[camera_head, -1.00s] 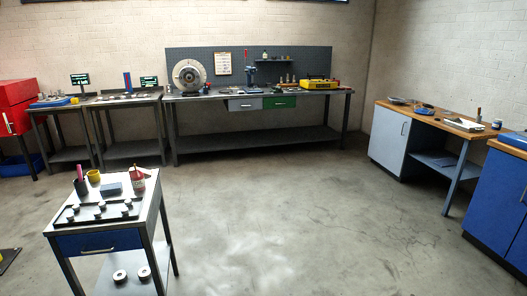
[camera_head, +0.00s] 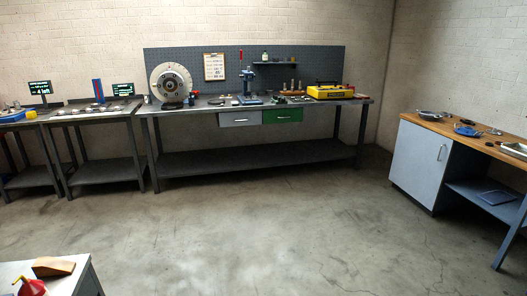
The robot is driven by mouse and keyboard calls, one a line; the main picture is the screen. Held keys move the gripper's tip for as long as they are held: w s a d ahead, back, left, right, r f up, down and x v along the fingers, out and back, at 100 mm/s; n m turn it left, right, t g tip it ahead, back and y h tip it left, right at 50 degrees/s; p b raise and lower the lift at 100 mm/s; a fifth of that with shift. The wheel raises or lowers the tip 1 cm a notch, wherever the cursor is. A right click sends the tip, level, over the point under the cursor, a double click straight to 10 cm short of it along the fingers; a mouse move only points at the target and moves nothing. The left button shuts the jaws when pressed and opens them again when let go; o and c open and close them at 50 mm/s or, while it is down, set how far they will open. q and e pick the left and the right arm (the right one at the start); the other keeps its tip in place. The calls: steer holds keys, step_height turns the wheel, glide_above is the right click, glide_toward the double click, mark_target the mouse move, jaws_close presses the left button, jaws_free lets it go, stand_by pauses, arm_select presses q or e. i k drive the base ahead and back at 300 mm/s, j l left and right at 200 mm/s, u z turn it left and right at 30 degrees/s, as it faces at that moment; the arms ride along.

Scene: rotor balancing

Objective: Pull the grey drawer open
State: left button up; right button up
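The grey drawer (camera_head: 240,119) hangs under the top of the long workbench (camera_head: 190,107) against the back wall. Its front looks flush with the green drawer beside it, and it appears shut. A light handle shows on its front. The green drawer (camera_head: 282,116) is directly to its right. Neither of my grippers shows in this view, and the drawer is some way off across the floor.
Open concrete floor (camera_head: 260,215) lies before the workbench. A small table (camera_head: 70,283) with a red funnel is at the lower left. Two side tables (camera_head: 95,117) stand left of the bench. A grey cabinet (camera_head: 415,168) under a wooden worktop stands at right.

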mark_target(244, 117)
steer(key=i, duration=4.3)
steer(key=i+j+z, duration=0.1)
steer(key=i+z, duration=0.15)
steer(key=i, duration=0.3)
steer(key=i+j+z, duration=0.3)
steer(key=i, duration=0.25)
steer(key=l, duration=0.1)
